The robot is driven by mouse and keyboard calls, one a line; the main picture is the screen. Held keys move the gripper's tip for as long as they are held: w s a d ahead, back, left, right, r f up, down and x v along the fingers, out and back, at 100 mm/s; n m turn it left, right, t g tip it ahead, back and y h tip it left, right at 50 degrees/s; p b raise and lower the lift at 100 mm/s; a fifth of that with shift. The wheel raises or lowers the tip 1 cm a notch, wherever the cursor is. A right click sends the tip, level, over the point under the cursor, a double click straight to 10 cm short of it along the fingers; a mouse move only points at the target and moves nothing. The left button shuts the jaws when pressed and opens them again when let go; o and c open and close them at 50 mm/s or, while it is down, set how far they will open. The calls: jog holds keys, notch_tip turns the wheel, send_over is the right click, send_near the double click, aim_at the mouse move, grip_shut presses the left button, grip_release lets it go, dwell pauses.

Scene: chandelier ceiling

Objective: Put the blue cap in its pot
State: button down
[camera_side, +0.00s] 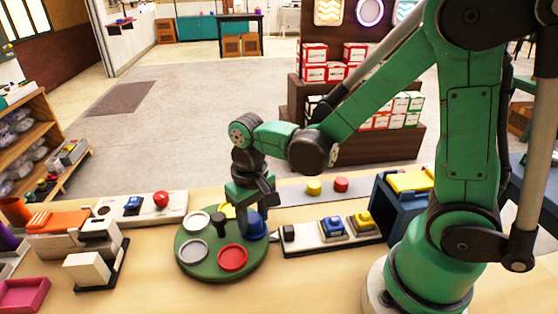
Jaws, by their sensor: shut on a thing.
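The blue cap (257,227) is between the fingers of my gripper (257,207), at the right rim of a round green base (222,259). My gripper is shut on it, pointing down. Around the base are a white pot (197,221), a grey pot (192,252), a red pot (232,258) and a yellow one (228,210) partly hidden by my gripper. A dark knob (219,222) stands in the middle. Whatever lies under the blue cap is hidden, so I cannot tell whether it touches a pot.
A yellow cap (313,187) and a red cap (340,184) lie on a grey strip behind. A panel with blue (333,227) and yellow (362,221) switches stands close on the right. A white panel with a red button (161,199) is at left. Bare table lies in front.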

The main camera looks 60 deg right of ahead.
jog(key=shift+f, duration=0.2)
dwell(0.4)
grip_release()
dwell(0.3)
jog(key=shift+r, duration=3.75)
